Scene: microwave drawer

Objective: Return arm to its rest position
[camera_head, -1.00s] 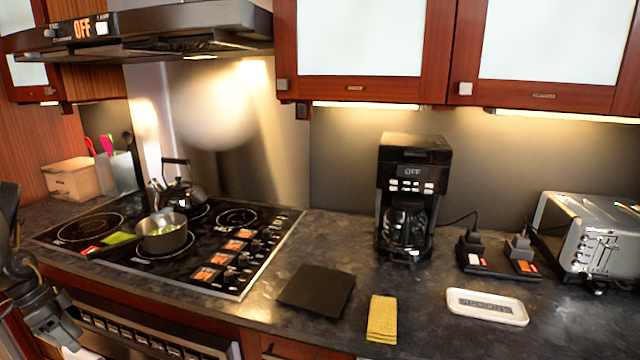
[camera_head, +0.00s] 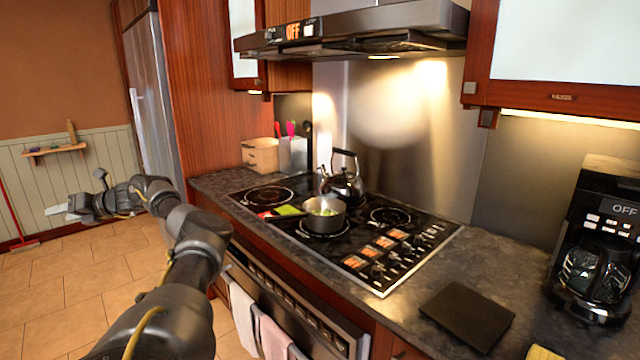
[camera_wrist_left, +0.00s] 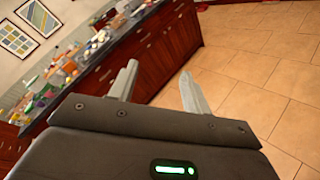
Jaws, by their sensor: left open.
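My left arm reaches in from the bottom of the head view and stretches out to the left, beside the stove counter. My left gripper (camera_head: 62,211) is at its far end, over the tiled floor and clear of the counter. In the left wrist view the two fingers of the left gripper (camera_wrist_left: 158,90) stand apart with nothing between them. Floor tiles and a dark red cabinet show beyond them. My right gripper is not in view.
The cooktop (camera_head: 365,278) holds a pot (camera_head: 325,218) and a kettle (camera_head: 345,185). Towels (camera_head: 243,315) hang from the oven front near my arm. A coffee maker (camera_head: 600,240) stands at right. A cluttered counter (camera_wrist_left: 85,75) shows in the wrist view. The floor (camera_head: 70,275) at left is free.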

